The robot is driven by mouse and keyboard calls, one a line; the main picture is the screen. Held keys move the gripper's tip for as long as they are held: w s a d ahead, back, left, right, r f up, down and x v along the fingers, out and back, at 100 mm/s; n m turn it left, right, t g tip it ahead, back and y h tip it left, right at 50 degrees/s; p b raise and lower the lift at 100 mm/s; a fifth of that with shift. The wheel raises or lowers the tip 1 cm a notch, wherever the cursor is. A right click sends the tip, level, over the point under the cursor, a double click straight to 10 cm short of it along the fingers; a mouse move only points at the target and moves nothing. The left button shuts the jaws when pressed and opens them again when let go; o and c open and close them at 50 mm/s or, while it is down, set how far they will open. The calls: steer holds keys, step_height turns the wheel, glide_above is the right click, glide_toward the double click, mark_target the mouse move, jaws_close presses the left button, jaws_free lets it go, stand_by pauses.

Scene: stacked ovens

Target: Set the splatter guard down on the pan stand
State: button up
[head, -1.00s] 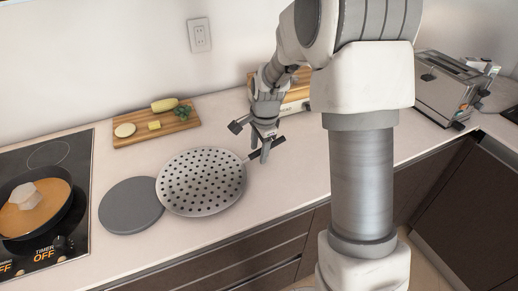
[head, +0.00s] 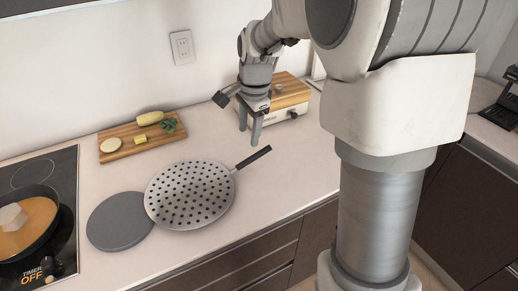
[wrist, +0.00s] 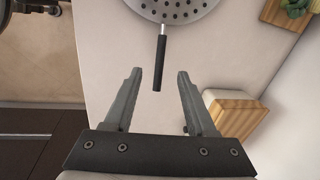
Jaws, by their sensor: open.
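The splatter guard (head: 190,196) is a round, perforated metal disc with a black handle (head: 253,157) pointing right and back. It lies on the counter, and its left edge overlaps the right edge of the pan stand in the head view; I cannot tell whether they touch. The pan stand (head: 113,226) is a flat dark grey disc. My gripper (head: 249,138) is open and empty, behind and a little above the handle. In the wrist view, the handle's end (wrist: 157,86) shows between my open fingertips (wrist: 159,74), and part of the guard (wrist: 175,8) is at the top.
A cutting board (head: 122,153) with vegetables lies behind the guard. A white appliance with a wooden top (head: 290,92) stands close to the right of my gripper. A hob (head: 62,170) with a pan (head: 52,209) is at the left. The counter in front of the appliance is clear.

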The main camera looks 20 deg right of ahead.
steer(key=s+r+n+t, duration=0.1)
steer(key=s+r+n, duration=0.3)
steer(key=s+n, duration=0.3)
steer(key=s+r+n+t, duration=0.2)
steer(key=s+n, duration=0.5)
steer(key=s, duration=0.9)
steer(key=shift+s+a+r+n+h, duration=0.3)
steer(key=shift+s+r+n, duration=0.1)
steer(key=shift+r, duration=0.45)
steer(key=shift+r, duration=0.1)
steer(key=shift+c, duration=0.3)
